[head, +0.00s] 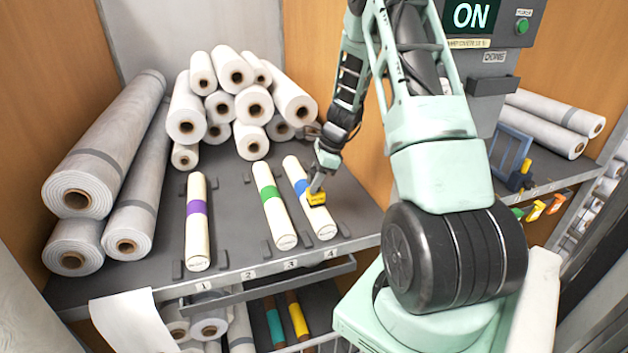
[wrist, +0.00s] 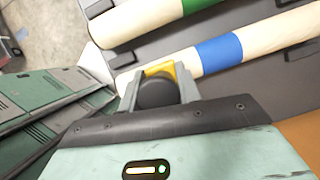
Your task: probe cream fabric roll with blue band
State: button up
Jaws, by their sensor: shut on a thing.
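The cream fabric roll with a blue band (head: 292,168) lies on the grey shelf, the rightmost of three banded rolls, above label 4. It also shows in the wrist view (wrist: 268,37), running across behind the fingers. My gripper (head: 317,184) is over this roll, near its blue band. It is shut on a yellow probe tool (head: 317,199) with a dark round part, which shows between the fingers in the wrist view (wrist: 158,92). The yellow part overlaps the roll's near half, just below the band. I cannot tell whether it touches the roll.
A cream roll with a green band (head: 273,207) lies close to the left, and one with a purple band (head: 198,222) farther left. The space above label 2 is empty. White rolls (head: 235,75) are stacked behind. A grey machine (head: 490,60) with an ON display stands at right.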

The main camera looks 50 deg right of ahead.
dwell(0.3)
jog(key=shift+r+p, duration=2.95)
jog(key=shift+r, duration=0.55)
